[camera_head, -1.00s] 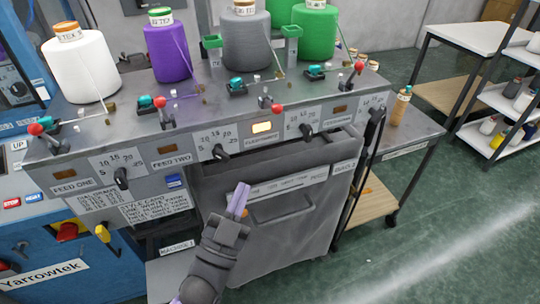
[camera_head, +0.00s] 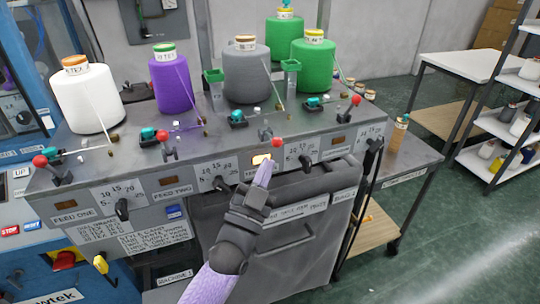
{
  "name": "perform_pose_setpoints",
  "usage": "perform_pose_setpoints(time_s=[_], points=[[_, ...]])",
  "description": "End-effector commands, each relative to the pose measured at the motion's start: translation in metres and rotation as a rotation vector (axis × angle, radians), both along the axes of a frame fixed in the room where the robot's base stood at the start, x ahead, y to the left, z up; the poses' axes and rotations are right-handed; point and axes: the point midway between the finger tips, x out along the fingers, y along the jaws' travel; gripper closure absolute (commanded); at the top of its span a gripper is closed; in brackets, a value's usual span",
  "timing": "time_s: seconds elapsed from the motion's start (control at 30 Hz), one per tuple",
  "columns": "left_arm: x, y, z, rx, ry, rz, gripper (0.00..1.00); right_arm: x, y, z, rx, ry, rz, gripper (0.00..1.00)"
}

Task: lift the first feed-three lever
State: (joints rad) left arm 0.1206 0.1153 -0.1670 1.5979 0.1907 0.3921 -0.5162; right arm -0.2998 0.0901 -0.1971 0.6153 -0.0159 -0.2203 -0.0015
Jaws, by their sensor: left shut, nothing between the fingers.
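The feed-three lever has a red knob (camera_head: 277,142) and sits on the machine's sloped top, in front of the grey yarn cone (camera_head: 247,75). The lever leans down toward the front edge. My left gripper (camera_head: 266,165) has shut, purple fingers pointing up at the front panel just below the knob. They look apart from the knob, though the depth gap is hard to tell. My right gripper is not in view.
Similar red-knobbed levers stand on either side, at feed two (camera_head: 164,134) and at the far right (camera_head: 355,100). Dial knobs (camera_head: 221,183) stick out of the front panel. A grey bin (camera_head: 310,240) stands below. A side table (camera_head: 415,150) is at the right.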

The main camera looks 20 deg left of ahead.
Motion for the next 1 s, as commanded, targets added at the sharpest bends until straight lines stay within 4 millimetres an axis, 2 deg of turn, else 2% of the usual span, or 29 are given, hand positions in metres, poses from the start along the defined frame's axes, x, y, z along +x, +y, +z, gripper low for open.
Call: perform_pose_setpoints(time_s=[0.1, 0.23, 0.63, 1.0], points=[[0.014, -0.002, 0.008, -0.001, -0.001, -0.001, 1.0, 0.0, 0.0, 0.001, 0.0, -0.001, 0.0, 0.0], [0.021, -0.003, 0.012, -0.001, 0.0, 0.0, 1.0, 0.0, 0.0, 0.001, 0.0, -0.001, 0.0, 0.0], [0.022, -0.003, 0.013, -0.003, 0.003, 0.0, 1.0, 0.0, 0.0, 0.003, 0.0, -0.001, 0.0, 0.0], [0.022, -0.003, 0.02, -0.043, 0.058, 0.001, 1.0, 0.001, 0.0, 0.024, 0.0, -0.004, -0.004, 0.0]])
